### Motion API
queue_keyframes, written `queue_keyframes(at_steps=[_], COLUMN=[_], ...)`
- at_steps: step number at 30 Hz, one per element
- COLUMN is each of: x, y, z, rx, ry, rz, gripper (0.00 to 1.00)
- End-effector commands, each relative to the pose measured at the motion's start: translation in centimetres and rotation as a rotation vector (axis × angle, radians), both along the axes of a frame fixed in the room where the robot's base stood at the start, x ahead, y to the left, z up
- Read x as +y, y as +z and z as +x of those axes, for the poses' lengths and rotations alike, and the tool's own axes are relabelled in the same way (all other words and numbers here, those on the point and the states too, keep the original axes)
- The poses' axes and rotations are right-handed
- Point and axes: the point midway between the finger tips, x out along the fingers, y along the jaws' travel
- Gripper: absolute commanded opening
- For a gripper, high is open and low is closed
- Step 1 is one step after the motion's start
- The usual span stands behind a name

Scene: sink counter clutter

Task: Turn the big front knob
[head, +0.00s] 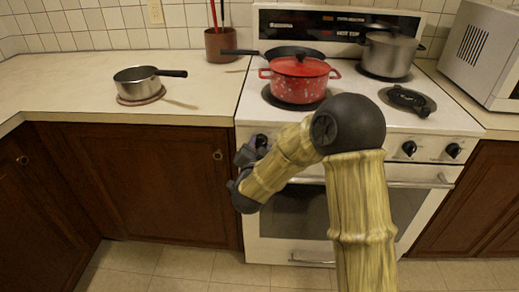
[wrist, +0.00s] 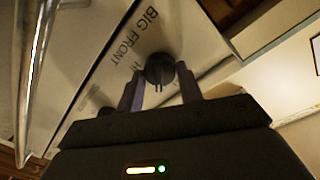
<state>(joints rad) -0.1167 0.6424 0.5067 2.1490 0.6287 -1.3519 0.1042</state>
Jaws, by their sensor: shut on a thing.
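The big front knob (wrist: 159,68) is a round black knob on the white stove panel, under a label reading "BIG FRONT". In the wrist view my gripper (wrist: 161,80) has one finger on each side of it, shut on it. In the head view my gripper (head: 250,163) is at the left end of the stove's front panel. Its wrist and fingers hide most of the knob there. The knob's exact turn angle is hard to read.
A red pot (head: 299,82), a dark pan (head: 290,52) and a grey pot (head: 389,56) stand on the stove. Two more knobs (head: 409,148) (head: 453,150) are at the right of its front panel. The oven handle (head: 420,183) runs below. A saucepan (head: 137,80) is on the left counter.

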Motion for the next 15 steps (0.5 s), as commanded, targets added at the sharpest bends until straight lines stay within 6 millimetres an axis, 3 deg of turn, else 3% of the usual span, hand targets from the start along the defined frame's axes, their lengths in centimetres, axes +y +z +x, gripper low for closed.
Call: queue_keyframes(at_steps=[11, 12, 15], x=[-0.06, -0.06, -0.05], y=[-0.11, -0.12, -0.10], z=[-0.04, -0.04, -0.03], rx=[0.004, 0.004, 0.003], ry=[-0.001, -0.001, -0.002], rz=[0.004, 0.004, 0.004], gripper=[0.13, 0.44, 0.58])
